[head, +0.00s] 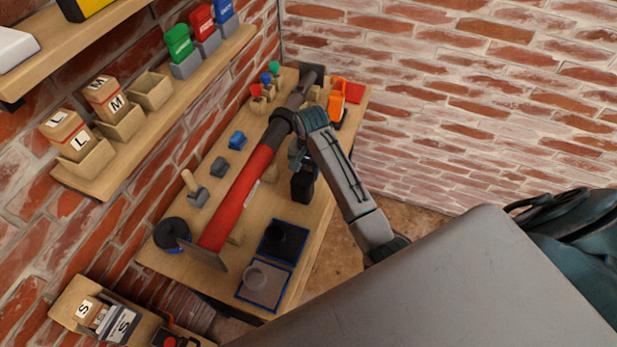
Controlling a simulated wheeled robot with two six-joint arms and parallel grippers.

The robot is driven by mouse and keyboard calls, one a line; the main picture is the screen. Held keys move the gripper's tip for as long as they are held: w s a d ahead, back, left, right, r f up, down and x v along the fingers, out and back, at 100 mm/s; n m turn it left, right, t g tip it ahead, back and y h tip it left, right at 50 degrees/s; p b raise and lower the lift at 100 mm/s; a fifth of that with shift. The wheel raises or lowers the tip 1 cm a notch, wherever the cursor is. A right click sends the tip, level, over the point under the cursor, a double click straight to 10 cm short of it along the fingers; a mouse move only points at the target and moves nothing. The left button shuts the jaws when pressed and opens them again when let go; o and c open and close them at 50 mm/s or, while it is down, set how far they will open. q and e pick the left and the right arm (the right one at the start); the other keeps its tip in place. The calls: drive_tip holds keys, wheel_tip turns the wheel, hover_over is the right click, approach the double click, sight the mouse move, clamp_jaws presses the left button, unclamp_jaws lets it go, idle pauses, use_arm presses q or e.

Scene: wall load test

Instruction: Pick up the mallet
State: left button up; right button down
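The mallet (196,192), with a grey block head and a pale wooden upright handle, stands on the wooden workbench (217,282), at its left side near the wall. A long red and grey prop (243,195) with flat end plates lies across the picture, right of the mallet. My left arm comes from the lower middle and bends beside the prop's black collar. My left gripper (297,152) seems to be near there, apart from the mallet; its fingers are too hidden to read. My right gripper is not in view.
Dark square trays (284,242) lie at the front right. An orange tool (338,97) stands at the back. Wall shelves (112,172) hold bins above the left side.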

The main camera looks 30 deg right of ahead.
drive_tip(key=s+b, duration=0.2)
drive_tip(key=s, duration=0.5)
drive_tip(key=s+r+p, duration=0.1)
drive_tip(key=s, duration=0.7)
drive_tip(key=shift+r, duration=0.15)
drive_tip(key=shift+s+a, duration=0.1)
